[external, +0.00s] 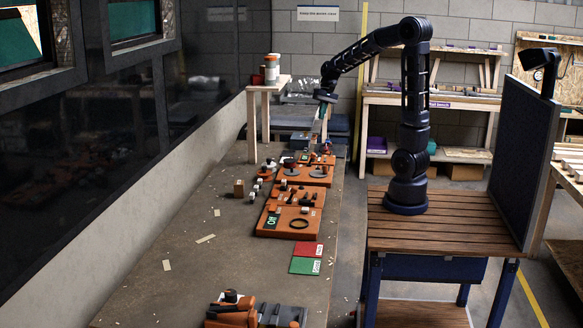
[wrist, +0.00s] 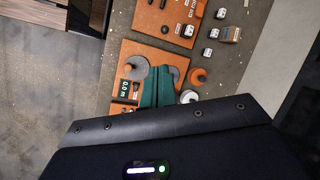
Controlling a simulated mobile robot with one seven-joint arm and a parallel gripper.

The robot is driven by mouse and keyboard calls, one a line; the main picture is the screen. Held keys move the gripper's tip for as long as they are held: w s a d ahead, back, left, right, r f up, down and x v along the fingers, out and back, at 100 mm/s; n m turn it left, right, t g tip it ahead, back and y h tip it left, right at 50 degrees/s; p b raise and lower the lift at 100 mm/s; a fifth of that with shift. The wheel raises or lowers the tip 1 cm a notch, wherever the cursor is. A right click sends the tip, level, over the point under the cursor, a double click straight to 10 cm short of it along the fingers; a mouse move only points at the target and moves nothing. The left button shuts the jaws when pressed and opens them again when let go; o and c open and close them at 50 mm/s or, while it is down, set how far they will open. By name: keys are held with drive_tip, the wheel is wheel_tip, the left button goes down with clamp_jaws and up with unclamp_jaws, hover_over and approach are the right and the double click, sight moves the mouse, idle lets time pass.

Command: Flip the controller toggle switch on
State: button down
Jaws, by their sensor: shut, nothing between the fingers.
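I cannot make out the controller toggle switch for certain in either view. Several orange boards with small fixtures lie in a row along the bench in the external view. The nearest board (external: 307,232) carries a black ring (external: 299,223) and a green label (external: 271,221) that seems to read "Off". The board behind it carries black parts too small to name. My gripper (external: 325,96) is high above the far end of the row. In the wrist view its teal fingers (wrist: 158,88) are together and empty, hiding part of a board with a grey disc (wrist: 134,68).
A small wooden stand (external: 268,86) with stacked cans rises at the bench's far left. Loose cubes lie left of the boards. Green (external: 304,265) and red (external: 307,248) cards lie in front. Orange tools (external: 236,312) lie at the near end. The bench's left side is mostly clear.

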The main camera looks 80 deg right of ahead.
drive_tip(key=s+d+f+m+t+y, duration=0.1)
drive_tip(key=d+f+m, duration=0.35)
drive_tip(key=d, duration=0.65)
drive_tip(key=s+d+f+m+t+y, duration=0.1)
drive_tip(key=d+f+m+t+y, duration=0.15)
drive_tip(key=d+f, duration=0.6)
drive_tip(key=s+d+f+m+t, duration=0.1)
drive_tip(key=s+d+f+m, duration=0.1)
drive_tip(key=s+d+f, duration=0.2)
drive_tip(key=s+d+f+m+t, duration=0.2)
drive_tip(key=s+d+f, duration=0.2)
drive_tip(key=d, duration=0.6)
drive_tip(key=s+d+f+m+t+h, duration=0.1)
drive_tip(key=s+d+f+m, duration=0.2)
drive_tip(key=d, duration=0.4)
drive_tip(key=s+f, duration=0.1)
drive_tip(key=s, duration=0.1)
drive_tip(key=shift+s+d+f, duration=0.3)
drive_tip(key=shift+s+f, duration=0.05)
drive_tip(key=shift+t, duration=0.25)
drive_tip(key=x, duration=0.9)
drive_tip(key=shift+w+a+f, duration=0.15)
drive_tip(key=shift+w+a, duration=0.05)
drive_tip(key=shift+w, duration=0.05)
drive_tip(key=shift+w+a+r, duration=0.2)
drive_tip(key=shift+w+a, duration=0.6)
drive_tip(key=shift+a, duration=0.05)
drive_tip(key=shift+w+a+r, duration=0.2)
drive_tip(key=shift+w+a, duration=0.4)
drive_tip(key=shift+w, duration=0.05)
